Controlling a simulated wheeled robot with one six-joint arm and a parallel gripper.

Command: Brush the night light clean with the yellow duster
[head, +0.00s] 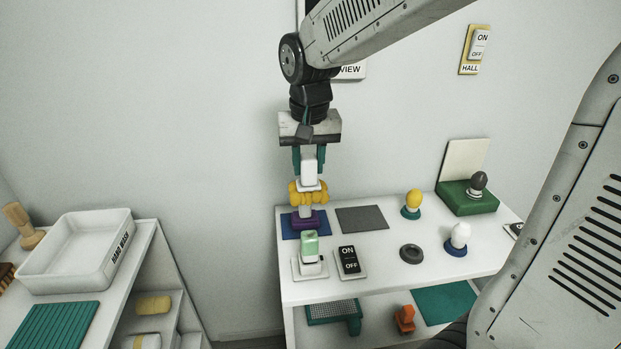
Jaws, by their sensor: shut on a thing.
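My gripper (309,170) is shut on the white handle of the yellow duster (308,187), which hangs upright with its fluffy yellow head down. Just below the head is a small lamp-like thing with a purple base (310,221), probably the night light, on a blue mat (290,225). The duster head overlaps its pale top in the head view; I cannot tell whether they touch.
A pale green-topped piece (310,246) on a white plate and an ON/OFF switch (348,261) stand at the white table's front. A grey mat (361,219) and dark ring (411,253) lie nearby. A white tray (75,252) is on the left stand.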

